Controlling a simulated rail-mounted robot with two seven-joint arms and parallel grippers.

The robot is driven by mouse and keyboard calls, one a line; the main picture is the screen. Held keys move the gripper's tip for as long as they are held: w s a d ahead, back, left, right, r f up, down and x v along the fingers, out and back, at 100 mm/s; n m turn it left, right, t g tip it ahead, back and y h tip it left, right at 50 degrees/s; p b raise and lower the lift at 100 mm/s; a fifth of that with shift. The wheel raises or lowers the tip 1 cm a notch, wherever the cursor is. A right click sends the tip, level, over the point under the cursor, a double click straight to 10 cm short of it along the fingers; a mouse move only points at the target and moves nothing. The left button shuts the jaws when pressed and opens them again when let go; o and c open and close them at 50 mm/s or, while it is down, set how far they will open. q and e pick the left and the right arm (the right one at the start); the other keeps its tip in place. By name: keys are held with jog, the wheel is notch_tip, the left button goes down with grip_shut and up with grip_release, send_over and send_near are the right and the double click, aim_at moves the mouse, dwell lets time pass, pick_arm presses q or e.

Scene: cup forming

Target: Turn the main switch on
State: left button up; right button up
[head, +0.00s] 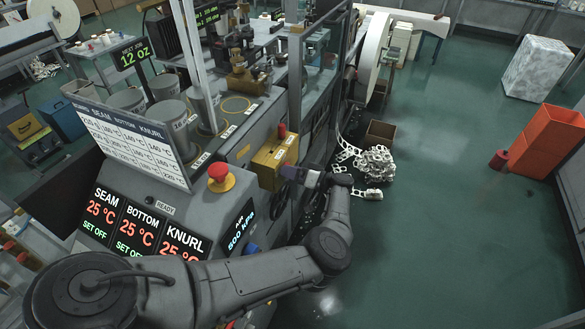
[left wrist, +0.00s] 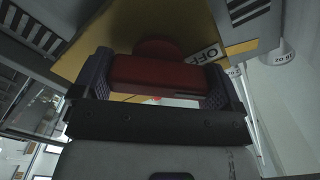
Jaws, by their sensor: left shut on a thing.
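The main switch shows in the left wrist view as a red handle (left wrist: 155,75) on the yellow switch box (left wrist: 90,55). An "OFF" label (left wrist: 203,55) is on the box beside the handle. My left gripper (left wrist: 160,85) is shut on the red handle, with one ridged finger pad at each end of it. In the head view, the yellow box (head: 272,162) is on the machine's side, and my left gripper (head: 294,174) is against its right face. The handle is hidden there. My right gripper is in neither view.
A red mushroom button (head: 221,178) sits on the grey console left of the box. The panels (head: 130,228) read 25 °C, with SET OFF legible on two. A handwheel (head: 281,196) is just below the gripper. A cardboard box (head: 380,134) and pale scrap (head: 372,163) lie on the floor.

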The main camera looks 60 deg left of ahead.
pick_arm(q)
jog(key=m+p, duration=0.2)
jog(key=m, duration=0.3)
jog(key=shift+r, duration=0.15)
jog(key=m, duration=0.2)
jog(key=shift+m, duration=0.8)
jog(key=shift+m+p, duration=0.3)
jog(key=o, duration=0.6)
jog(key=shift+w, duration=0.1)
